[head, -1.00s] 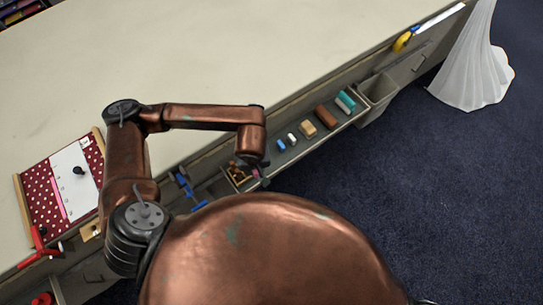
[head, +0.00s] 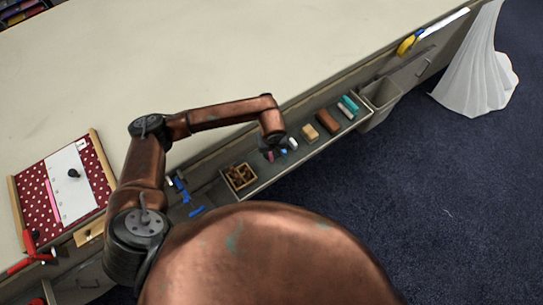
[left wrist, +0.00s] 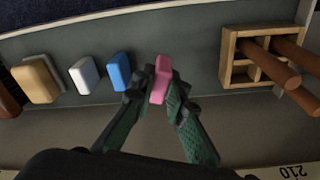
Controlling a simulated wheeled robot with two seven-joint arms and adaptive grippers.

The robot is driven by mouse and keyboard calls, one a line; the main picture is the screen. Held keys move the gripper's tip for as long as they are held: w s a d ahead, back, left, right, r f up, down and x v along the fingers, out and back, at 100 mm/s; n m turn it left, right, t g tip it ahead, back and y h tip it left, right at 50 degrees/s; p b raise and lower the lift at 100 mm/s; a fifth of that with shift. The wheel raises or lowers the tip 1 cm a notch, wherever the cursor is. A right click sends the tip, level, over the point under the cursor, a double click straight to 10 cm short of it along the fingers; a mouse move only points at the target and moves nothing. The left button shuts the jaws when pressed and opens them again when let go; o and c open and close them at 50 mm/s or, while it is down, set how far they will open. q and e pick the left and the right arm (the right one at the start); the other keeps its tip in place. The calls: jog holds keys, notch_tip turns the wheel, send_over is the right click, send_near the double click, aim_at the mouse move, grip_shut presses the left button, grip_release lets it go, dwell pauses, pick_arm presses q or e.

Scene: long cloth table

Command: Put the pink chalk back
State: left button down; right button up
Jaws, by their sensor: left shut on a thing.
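The pink chalk (left wrist: 160,78) is between the fingers of my left gripper (left wrist: 157,92), which is shut on it. In the head view the pink chalk (head: 270,157) shows just under the wrist, over the grey tray (head: 262,185). The blue chalk (left wrist: 120,72) is close beside my gripper in the left wrist view, with the white chalk (left wrist: 84,76) beyond it. I cannot tell whether the pink chalk touches the tray floor. My right gripper is not in view.
A wooden box (head: 239,177) with brown sticks stands in the tray, with clear floor between it and the pink chalk. A tan block (head: 310,133), a brown block (head: 327,122) and teal pieces (head: 349,104) lie further along. A grey bin (head: 381,92) is at the tray's end.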

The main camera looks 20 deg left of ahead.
aim_at(271, 157)
pick_arm(q)
jog(key=shift+w+f, duration=0.2)
jog(key=shift+f, duration=1.65)
jog(key=shift+f+b, duration=0.1)
jog(key=shift+b, duration=0.2)
jog(key=c, duration=1.9)
grip_release()
jog(key=shift+c, duration=0.2)
